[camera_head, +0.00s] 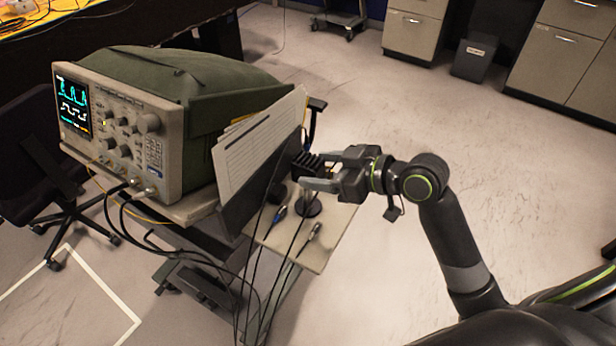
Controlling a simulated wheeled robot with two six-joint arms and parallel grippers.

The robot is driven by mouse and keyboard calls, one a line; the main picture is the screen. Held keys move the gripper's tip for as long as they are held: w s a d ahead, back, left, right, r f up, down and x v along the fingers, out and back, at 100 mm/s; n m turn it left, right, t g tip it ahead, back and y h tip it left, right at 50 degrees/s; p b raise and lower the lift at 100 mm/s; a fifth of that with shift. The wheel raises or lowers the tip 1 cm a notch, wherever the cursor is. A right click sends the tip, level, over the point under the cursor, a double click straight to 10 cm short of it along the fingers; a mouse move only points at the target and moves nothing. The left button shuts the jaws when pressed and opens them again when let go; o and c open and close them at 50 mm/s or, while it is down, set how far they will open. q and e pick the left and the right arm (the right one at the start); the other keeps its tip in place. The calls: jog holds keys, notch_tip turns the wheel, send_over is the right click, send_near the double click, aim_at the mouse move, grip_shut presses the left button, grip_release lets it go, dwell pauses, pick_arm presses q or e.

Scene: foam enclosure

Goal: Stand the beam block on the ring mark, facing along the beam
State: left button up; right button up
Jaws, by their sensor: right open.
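My right gripper (325,174) reaches in from the right over the pale shelf of the cart, its fingers pointing left and open. A black finned block (306,162), which looks like the beam block, is at its fingertips, close to the dark panel. I cannot tell whether the fingers touch it. A dark round piece (309,207) sits on the shelf (322,250) just below the gripper; I cannot tell whether it belongs to a stand. I cannot make out a ring mark or a beam. My left gripper is out of view.
Papers (255,145) lean upright beside the dark panel (262,190). Black cables with connectors (312,232) lie across the shelf and hang down its front. Open floor (500,180) lies to the right.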

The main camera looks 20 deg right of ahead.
aim_at(301, 164)
jog(key=shift+w+d+x, duration=0.1)
jog(key=shift+d+x, duration=0.05)
jog(key=shift+x, duration=1.25)
jog(key=shift+w+d+x, duration=0.1)
jog(key=shift+w+x, duration=0.05)
jog(key=shift+x, duration=1.25)
grip_shut()
